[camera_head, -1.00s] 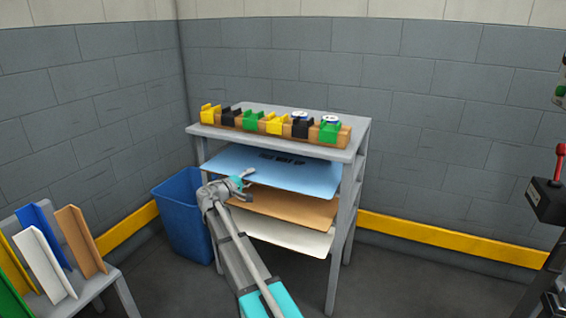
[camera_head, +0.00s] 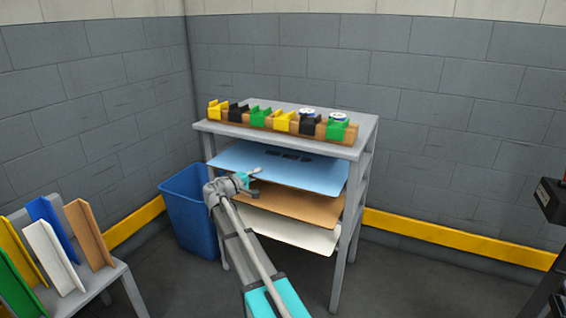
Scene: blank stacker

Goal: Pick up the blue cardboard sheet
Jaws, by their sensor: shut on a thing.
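The blue cardboard sheet (camera_head: 312,176) lies flat on the upper level of a grey rack, under its top board. Dark print shows near its back, partly shaded by the top board. My gripper (camera_head: 256,182) is at the sheet's front edge, left of its middle. It is shut on that edge, one finger above and one below. The sheet looks level and still within the rack. The exact contact is small and hard to see.
Brown (camera_head: 290,207) and white (camera_head: 290,234) sheets lie on levels below. The rack's top board (camera_head: 290,112) carries a row of coloured holders. A blue bin (camera_head: 190,215) stands left of the rack. Coloured panels (camera_head: 55,255) stand at lower left.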

